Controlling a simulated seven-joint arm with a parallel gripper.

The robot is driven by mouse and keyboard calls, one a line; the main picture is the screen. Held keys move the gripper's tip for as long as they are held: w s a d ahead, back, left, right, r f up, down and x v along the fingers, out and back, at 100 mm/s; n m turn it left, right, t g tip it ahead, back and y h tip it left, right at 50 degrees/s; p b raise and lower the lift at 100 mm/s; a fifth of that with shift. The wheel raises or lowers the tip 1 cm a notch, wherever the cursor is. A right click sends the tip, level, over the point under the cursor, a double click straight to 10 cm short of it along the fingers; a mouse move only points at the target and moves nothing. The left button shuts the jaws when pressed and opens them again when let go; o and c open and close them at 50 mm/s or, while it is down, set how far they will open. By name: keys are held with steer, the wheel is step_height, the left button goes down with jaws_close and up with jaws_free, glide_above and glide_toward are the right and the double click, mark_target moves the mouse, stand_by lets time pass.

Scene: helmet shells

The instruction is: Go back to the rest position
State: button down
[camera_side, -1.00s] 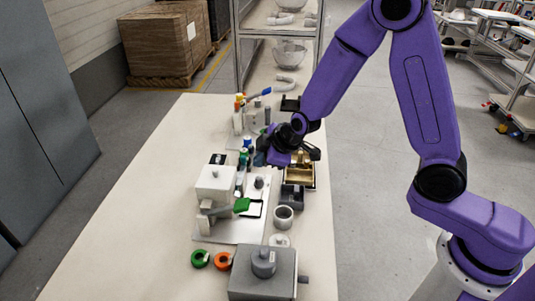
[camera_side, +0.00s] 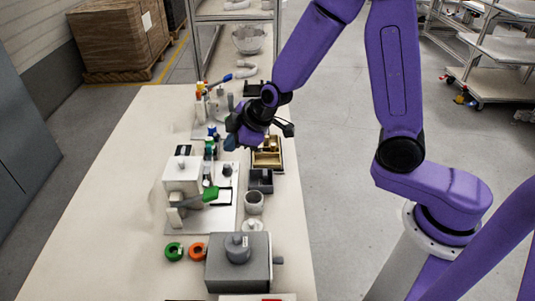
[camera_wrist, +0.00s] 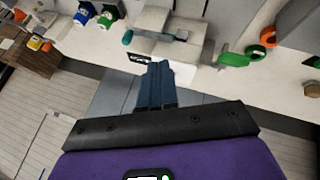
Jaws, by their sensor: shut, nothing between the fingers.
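My gripper (camera_side: 234,140) hangs over the table (camera_side: 95,225), above the back part of the work area and left of the brass-coloured tray (camera_side: 268,160). Its two bluish fingers are together and empty; they also show shut in the wrist view (camera_wrist: 157,86). In the wrist view the fingers point toward the white fixture (camera_wrist: 166,42), with no contact visible. The gripper's exact height over the table is hard to tell.
A white fixture (camera_side: 182,175) with a green-tipped lever (camera_side: 210,194) stands on a plate. A dark tray (camera_side: 261,180), grey cup (camera_side: 254,203), grey box (camera_side: 238,275), green ring (camera_side: 174,251) and orange ring (camera_side: 198,250) are nearby. The table's left side is clear.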

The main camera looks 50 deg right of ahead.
steer(key=s+d+r+g, duration=0.2)
steer(key=s+d, duration=0.1)
steer(key=s, duration=0.7)
steer(key=s+d+r+g+h, duration=0.1)
steer(key=s+d+r+g, duration=0.1)
steer(key=s, duration=0.8)
steer(key=s+d+r+n+g, duration=0.1)
steer(key=s+d, duration=0.3)
steer(key=s, duration=0.6)
steer(key=shift+s+d+r+g+h, duration=0.2)
steer(key=shift+d+r+g+h, duration=0.1)
steer(key=shift+r+g, duration=0.5)
steer(key=shift+f, duration=0.1)
